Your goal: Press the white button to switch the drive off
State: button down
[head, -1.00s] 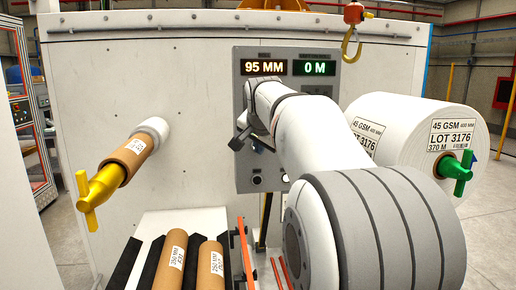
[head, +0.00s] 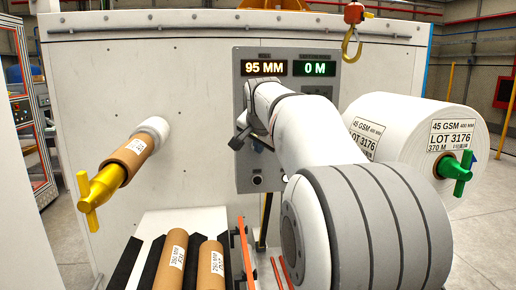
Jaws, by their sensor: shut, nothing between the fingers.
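The grey control panel (head: 243,167) is on the white machine wall, with two lit displays at its top reading 95 MM and 0 M. My gripper (head: 237,143) is shut and empty in front of the panel's left part, below the displays. My arm covers most of the panel's middle and right. A dark round control with a pale ring (head: 257,179) shows low on the panel, below my gripper. A small white spot (head: 285,178) shows beside my arm; I cannot tell whether it is the white button. Contact between gripper and panel cannot be told.
A brown core (head: 127,161) sits on a shaft with a yellow handle (head: 97,188) at left. A white roll (head: 400,125) with a green handle (head: 456,174) is at right. Brown cores (head: 171,260) lie on a rack below. A yellow hook (head: 351,48) hangs above.

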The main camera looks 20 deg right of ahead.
jog(key=shift+s, duration=0.15)
jog(key=shift+s+a, duration=0.1)
jog(key=shift+s, duration=0.15)
jog(key=shift+b, duration=0.35)
jog(key=s+b, duration=0.1)
jog(key=s, duration=0.1)
jog(key=s+a, duration=0.1)
jog(key=s+b, duration=0.1)
jog(key=s, duration=0.1)
jog(key=shift+s+a+b, duration=0.3)
jog(key=shift+s+b, duration=0.05)
